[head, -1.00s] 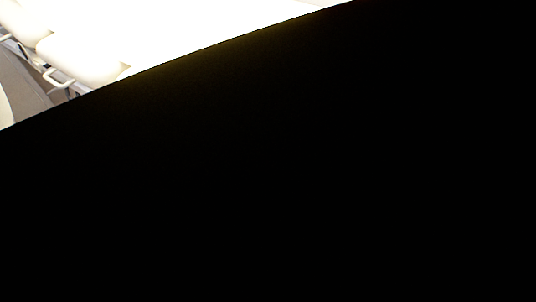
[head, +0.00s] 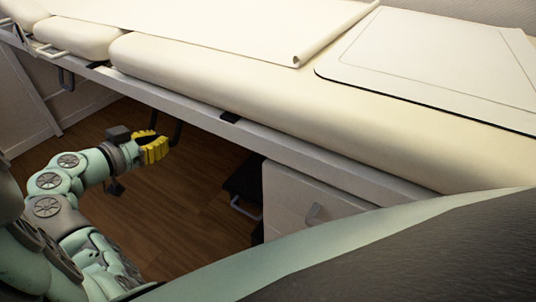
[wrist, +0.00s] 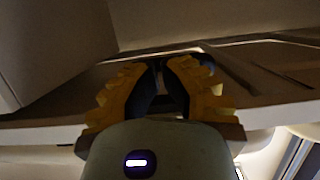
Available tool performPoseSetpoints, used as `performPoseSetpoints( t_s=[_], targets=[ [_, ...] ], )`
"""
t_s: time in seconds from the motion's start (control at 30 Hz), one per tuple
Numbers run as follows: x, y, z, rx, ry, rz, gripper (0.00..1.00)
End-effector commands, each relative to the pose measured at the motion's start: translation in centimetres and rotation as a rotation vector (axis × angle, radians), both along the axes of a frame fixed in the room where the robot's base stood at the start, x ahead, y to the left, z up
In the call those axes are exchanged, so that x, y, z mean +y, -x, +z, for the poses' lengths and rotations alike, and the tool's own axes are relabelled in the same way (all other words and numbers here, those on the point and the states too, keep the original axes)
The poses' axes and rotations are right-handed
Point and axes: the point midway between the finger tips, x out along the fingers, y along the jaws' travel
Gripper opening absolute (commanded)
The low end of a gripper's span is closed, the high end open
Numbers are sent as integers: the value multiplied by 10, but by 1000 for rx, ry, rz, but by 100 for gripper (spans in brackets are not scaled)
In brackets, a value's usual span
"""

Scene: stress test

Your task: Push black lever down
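A thin black lever (head: 178,131) hangs below the grey side rail of a cream padded table in the head view. My gripper (head: 160,148), with yellow ridged fingers, is under the rail right beside this lever. I cannot tell whether they touch. In the wrist view my gripper's fingertips (wrist: 161,63) lean close together below the underside of a pale surface. A dark shape shows between the fingers, but it is too dim to name. Whether the fingers are fully closed or hold anything is unclear.
The padded table (head: 300,110) spans the head view, with a grey side rail (head: 330,165) along its edge. Another black handle (head: 66,79) hangs farther left. A white drawer unit (head: 310,200) stands below the table at right. Brown wooden floor (head: 160,215) lies open under my arm.

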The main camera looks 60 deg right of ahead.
Motion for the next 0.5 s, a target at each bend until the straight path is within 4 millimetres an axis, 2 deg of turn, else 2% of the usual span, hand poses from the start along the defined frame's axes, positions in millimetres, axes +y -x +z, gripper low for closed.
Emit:
performPoseSetpoints(
  t_s=[0.03,0.5],
  targets=[
    [-2,0,-9,-1,26,2,0],
    [-10,0,-7,-4,138,0,0]
  ],
)
